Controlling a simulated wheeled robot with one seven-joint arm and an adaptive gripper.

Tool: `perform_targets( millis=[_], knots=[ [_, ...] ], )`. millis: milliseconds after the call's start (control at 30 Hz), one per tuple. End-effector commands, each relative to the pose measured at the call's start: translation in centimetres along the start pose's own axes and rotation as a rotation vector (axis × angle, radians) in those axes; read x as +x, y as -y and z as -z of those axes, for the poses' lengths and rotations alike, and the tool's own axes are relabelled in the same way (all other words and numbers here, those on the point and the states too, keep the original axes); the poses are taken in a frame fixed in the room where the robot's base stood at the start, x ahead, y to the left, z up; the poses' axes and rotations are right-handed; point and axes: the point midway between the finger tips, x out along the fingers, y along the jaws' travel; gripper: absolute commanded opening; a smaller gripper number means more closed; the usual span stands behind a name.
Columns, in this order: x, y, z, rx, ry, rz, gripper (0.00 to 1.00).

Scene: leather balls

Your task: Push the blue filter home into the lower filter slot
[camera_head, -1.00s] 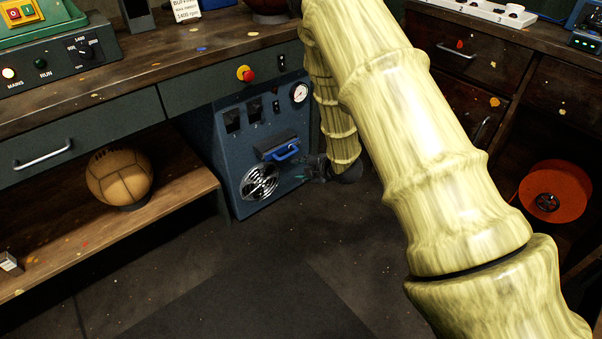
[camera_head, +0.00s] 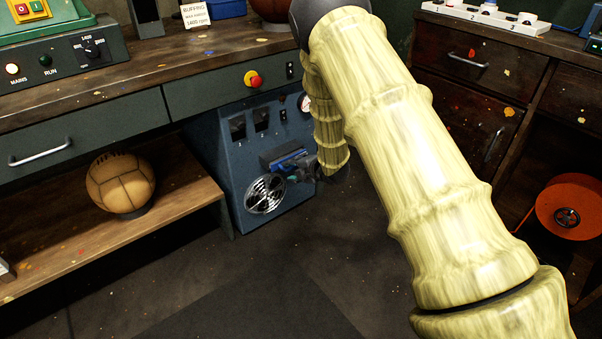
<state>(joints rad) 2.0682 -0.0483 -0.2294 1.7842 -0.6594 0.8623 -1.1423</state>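The blue filter (camera_head: 290,157) sits in a dark slot housing (camera_head: 270,159) on the front of the blue cabinet (camera_head: 215,160). Its blue front shows at the housing's face. How deep it sits in the slot is too small to tell. My gripper (camera_head: 292,175) is at the filter's front, just below and right of the blue part, and it overlaps that part in the picture. Whether it touches the filter is unclear. Its fingers are small and dark, and I cannot tell whether they are open or shut.
A round fan grille (camera_head: 265,194) lies just below the slot. Two dark square windows (camera_head: 238,127) and a gauge (camera_head: 304,104) are above. A shelf with a leather ball (camera_head: 120,183) is at left, an orange reel (camera_head: 570,208) at right. The floor in front is clear.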

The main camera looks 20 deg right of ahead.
Motion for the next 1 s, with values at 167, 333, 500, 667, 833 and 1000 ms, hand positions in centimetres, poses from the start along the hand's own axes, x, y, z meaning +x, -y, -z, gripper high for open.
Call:
perform_targets(
  millis=[167, 333, 500, 667, 833, 1000],
  knots=[
    [1.8, 0.2, 0.0, 0.001, 0.0, 0.001, 0.38],
    [2.5, 0.0, 0.0, 0.001, 0.0, 0.0, 0.38],
    [2.5, 0.0, 0.0, 0.001, 0.001, 0.0, 0.38],
    [2.5, 0.0, 0.0, 0.001, 0.001, 0.0, 0.29],
    [2.5, 0.1, 0.0, 0.001, 0.001, 0.001, 0.0],
    [2.5, 0.1, -0.1, 0.001, 0.001, 0.002, 0.0]
  ],
)
